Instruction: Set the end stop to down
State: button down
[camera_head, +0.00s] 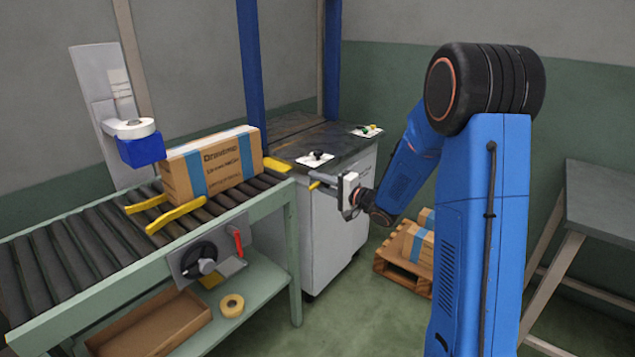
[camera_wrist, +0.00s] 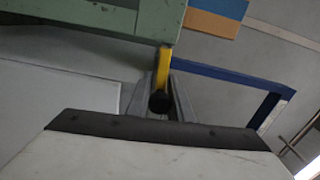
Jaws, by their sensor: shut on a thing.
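The end stop's yellow plate (camera_head: 277,165) shows at the far right end of the roller conveyor, just past the carton. Its yellow lever with a dark knob (camera_wrist: 162,66) comes out beneath the green conveyor frame in the wrist view. My gripper (camera_head: 316,181) is at the conveyor's end corner, reaching in from the right. In the wrist view my gripper (camera_wrist: 161,96) has its two grey fingers on either side of the lever's knob end, shut on it. The fingers partly hide the knob. I cannot tell the plate's exact tilt.
A carton with blue tape (camera_head: 212,163) stands on the conveyor rollers (camera_head: 70,250) by yellow guide arms (camera_head: 175,215). A grey cabinet (camera_head: 335,235) stands right behind my gripper. A pallet with cartons (camera_head: 405,270) is on the floor, and a grey table (camera_head: 605,205) is at right.

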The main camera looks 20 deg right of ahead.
jog(key=c, duration=1.6)
grip_release()
jog(key=v, duration=1.7)
jog(key=shift+s+d, duration=0.15)
jog(key=shift+s, duration=0.05)
